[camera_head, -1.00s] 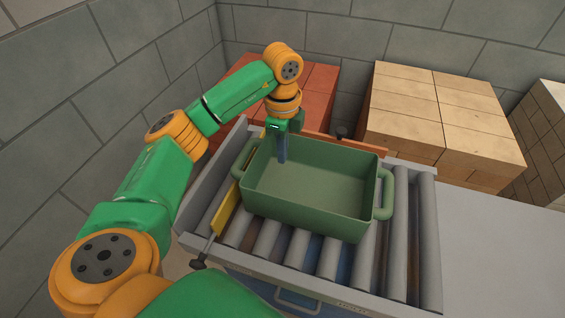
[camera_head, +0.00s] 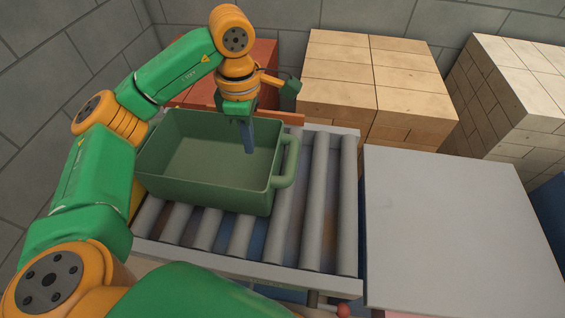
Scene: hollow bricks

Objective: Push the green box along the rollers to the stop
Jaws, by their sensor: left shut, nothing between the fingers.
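The green box (camera_head: 200,187), open-topped with a handle on its right end, sits upright on the grey rollers (camera_head: 318,190), towards their left end. My left gripper (camera_head: 248,150) points down with its fingers closed and empty. The fingertips show inside the box outline, near its right end wall; I cannot tell whether they touch it. A small bit of the yellow bar (camera_head: 137,196) shows at the box's left end, mostly hidden by the box and my left arm; whether they touch is hidden. My right gripper is not in view.
Several bare rollers lie to the right of the box. An orange strip (camera_head: 293,118) runs along the back edge. A grey flat top (camera_head: 450,220) stands at the right. Tan blocks (camera_head: 375,85), red blocks and pale blocks (camera_head: 520,95) stand behind, before grey walls.

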